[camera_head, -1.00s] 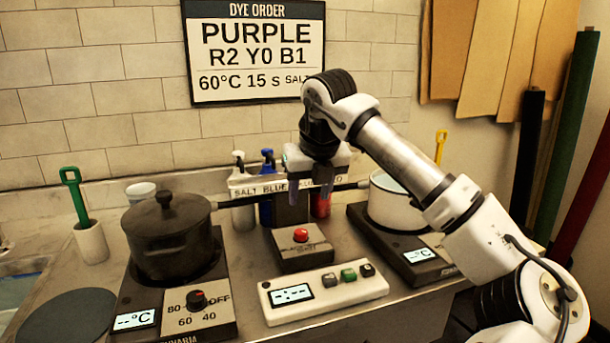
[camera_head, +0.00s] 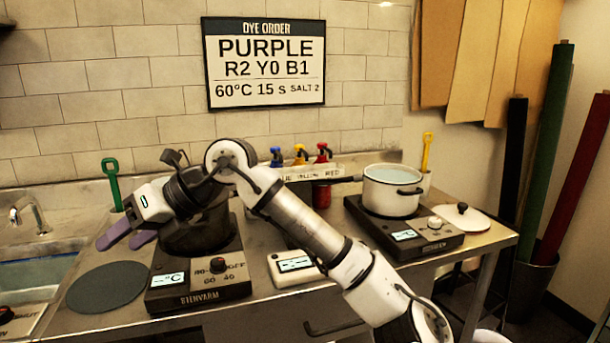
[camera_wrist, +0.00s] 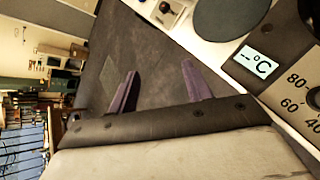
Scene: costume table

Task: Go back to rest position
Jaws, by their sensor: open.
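My gripper (camera_head: 128,236) is at the left of the head view, in front of the left burner, with its purple fingers pointing left and slightly down. The fingers are apart with nothing between them. In the wrist view my gripper (camera_wrist: 160,90) also shows open and empty, over a dark grey surface. My arm crosses the middle of the head view and hides part of the dark pot (camera_head: 200,232) and the bottle rack behind it.
The left hot plate (camera_head: 200,283), a round dark mat (camera_head: 107,287) and the control box (camera_head: 290,266) stand near the counter's front. A white pot (camera_head: 391,192) sits on the right hot plate (camera_head: 408,232), beside a white lid (camera_head: 461,217). A sink (camera_head: 40,275) is at far left.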

